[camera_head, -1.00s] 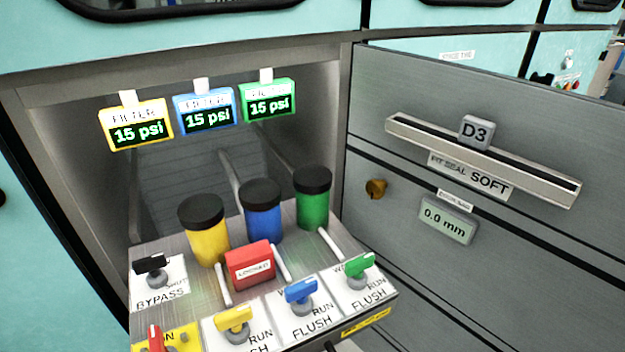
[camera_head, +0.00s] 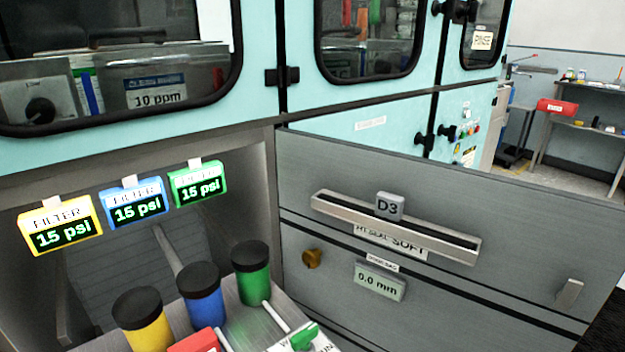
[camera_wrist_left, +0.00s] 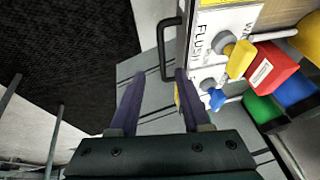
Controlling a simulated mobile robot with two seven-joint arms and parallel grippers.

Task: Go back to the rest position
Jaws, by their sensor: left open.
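My left gripper (camera_wrist_left: 157,90) shows only in the left wrist view. Its two purple fingers are spread apart with nothing between them. A yellow valve handle (camera_wrist_left: 240,58) and a blue valve handle (camera_wrist_left: 217,98) lie to the right of the fingers, apart from them. My right gripper is in neither view. In the head view the yellow canister (camera_head: 148,330), blue canister (camera_head: 202,298) and green canister (camera_head: 251,278) stand upright with black caps. A green valve handle (camera_head: 305,338) and a red block (camera_head: 195,343) are cut by the lower edge.
A black bar handle (camera_wrist_left: 165,50) is close by the fingers in the wrist view. The grey D3 drawer front (camera_head: 330,165) stands at the right of the filter bay. A workbench (camera_head: 590,130) stands far right.

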